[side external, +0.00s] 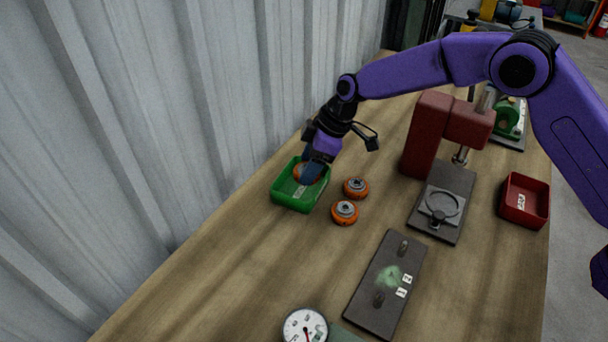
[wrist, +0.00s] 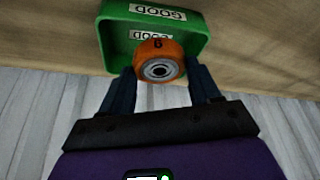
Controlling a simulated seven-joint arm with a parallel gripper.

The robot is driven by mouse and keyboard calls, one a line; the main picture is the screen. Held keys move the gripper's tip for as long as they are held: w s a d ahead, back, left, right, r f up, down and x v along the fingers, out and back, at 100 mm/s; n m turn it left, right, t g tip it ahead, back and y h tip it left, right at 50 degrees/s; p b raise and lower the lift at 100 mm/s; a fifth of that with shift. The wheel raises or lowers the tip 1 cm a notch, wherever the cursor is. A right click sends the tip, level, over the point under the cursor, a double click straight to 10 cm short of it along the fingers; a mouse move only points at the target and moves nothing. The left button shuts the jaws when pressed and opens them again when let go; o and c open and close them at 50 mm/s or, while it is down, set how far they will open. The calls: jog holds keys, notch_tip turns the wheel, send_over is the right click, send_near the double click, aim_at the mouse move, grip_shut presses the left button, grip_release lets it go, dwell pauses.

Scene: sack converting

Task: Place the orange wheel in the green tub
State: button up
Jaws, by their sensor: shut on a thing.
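An orange wheel (wrist: 158,58) with a grey hub sits between the two fingers of my gripper (wrist: 160,82) in the wrist view. My gripper is shut on it. In the side view my gripper (side external: 312,174) points down into the green tub (side external: 294,204), and the held wheel (side external: 300,172) shows partly behind the fingers, at the tub's far part. The green tub also shows in the wrist view (wrist: 112,42), with GOOD labels on it. I cannot tell whether the wheel touches the tub floor. Two other orange wheels (side external: 356,188) (side external: 344,212) stand on the bench beside the tub.
A red press (side external: 430,135) stands right of the wheels, with a red tub (side external: 525,200) beyond it. A dark plate with pegs (side external: 388,285) and a dial gauge (side external: 304,326) lie nearer. A corrugated wall (side external: 150,120) runs along the left. Bench left of the plate is clear.

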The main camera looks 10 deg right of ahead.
jog(key=shift+w+a+f, duration=0.35)
jog(key=shift+w+f, duration=0.2)
jog(key=shift+f, duration=0.1)
jog(key=shift+w+a+f, duration=0.15)
jog(key=shift+f, duration=1.65)
jog(key=o, duration=1.3)
jog(key=shift+f, duration=0.15)
jog(key=v, duration=1.2)
